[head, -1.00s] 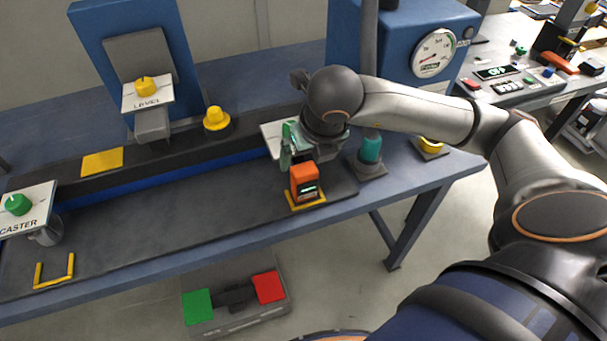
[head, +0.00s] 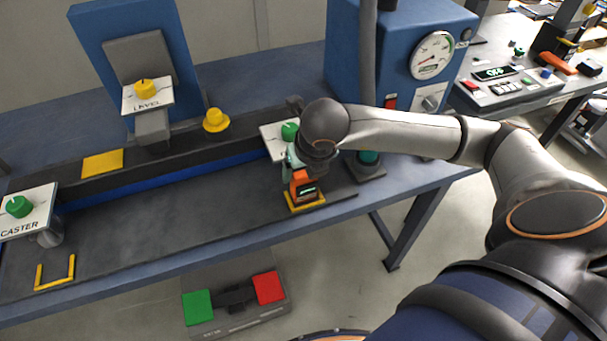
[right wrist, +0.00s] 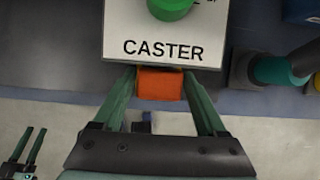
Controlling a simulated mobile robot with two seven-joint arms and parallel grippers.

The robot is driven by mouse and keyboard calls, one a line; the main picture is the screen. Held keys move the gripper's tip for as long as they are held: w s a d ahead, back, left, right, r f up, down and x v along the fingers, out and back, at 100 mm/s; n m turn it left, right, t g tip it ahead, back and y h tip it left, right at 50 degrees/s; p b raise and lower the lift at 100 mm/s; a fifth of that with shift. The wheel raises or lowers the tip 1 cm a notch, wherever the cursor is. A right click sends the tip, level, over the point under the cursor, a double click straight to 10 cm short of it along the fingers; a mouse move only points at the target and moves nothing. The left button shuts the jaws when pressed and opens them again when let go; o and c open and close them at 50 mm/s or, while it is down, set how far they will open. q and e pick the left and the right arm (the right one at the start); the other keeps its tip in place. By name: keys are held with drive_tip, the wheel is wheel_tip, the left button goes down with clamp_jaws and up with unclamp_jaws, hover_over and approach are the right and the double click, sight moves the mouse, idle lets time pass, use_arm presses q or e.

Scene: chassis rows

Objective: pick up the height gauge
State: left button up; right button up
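The height gauge, an orange block with a small dark display (head: 303,190), stands on a yellow-edged pad (head: 306,206) near the right end of the bench's dark strip. My right gripper (head: 298,172) is down at its top, partly hidden by its own wrist. The right gripper is open. My left gripper (right wrist: 29,142) shows at the lower left of the right wrist view, its two fingers apart and empty. It is outside the head view.
A white CASTER plate with a green knob (head: 289,131) stands close behind the gauge. A teal-topped part (head: 369,160) stands just right of it. A blue cabinet with a dial (head: 432,55) is behind. The strip to the left is clear up to a yellow bracket (head: 54,272).

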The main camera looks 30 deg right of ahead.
clamp_jaws()
idle(0.4)
drive_tip(key=shift+r, duration=0.2)
